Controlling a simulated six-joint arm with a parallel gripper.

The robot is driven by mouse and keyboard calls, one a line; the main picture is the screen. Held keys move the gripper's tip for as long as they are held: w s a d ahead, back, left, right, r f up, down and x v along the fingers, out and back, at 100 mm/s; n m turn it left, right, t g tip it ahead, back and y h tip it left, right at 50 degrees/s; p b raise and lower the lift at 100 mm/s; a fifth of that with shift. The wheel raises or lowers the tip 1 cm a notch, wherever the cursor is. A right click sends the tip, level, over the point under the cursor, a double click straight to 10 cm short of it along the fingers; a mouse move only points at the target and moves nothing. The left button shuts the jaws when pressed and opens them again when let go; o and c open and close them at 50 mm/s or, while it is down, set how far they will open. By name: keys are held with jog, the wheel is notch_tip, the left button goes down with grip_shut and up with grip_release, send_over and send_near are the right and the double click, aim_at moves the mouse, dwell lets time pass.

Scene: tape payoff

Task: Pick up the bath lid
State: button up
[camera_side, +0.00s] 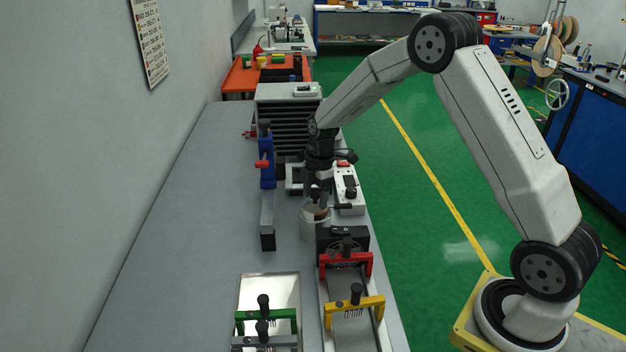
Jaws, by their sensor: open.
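My gripper (317,196) points down over a small light-grey round pot (312,228) on the grey bench. The jaws are open and the fingertips are at or just above the pot's rim. The pot's mouth shows a brown patch, and the fingers hide part of it. This pot may be the bath. I cannot make out a separate lid for sure; a dark bar sticks out right of the pot's top, and I cannot tell whether it belongs to a lid. Whether the fingers touch anything is too small to tell.
A blue stand with a red lever (267,178) is left of the pot. A white control box (348,190) is close right. Red (346,262), yellow (354,308) and green (266,317) handled frames stand in front. A slatted grey cabinet (288,115) is behind. The bench's left side is clear.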

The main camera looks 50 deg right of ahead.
grip_shut()
jog(key=shift+r, duration=0.1)
dwell(0.3)
jog(key=shift+r, duration=0.85)
jog(key=s+a+r, duration=0.2)
jog(key=s+r, duration=0.9)
jog(key=s, duration=0.3)
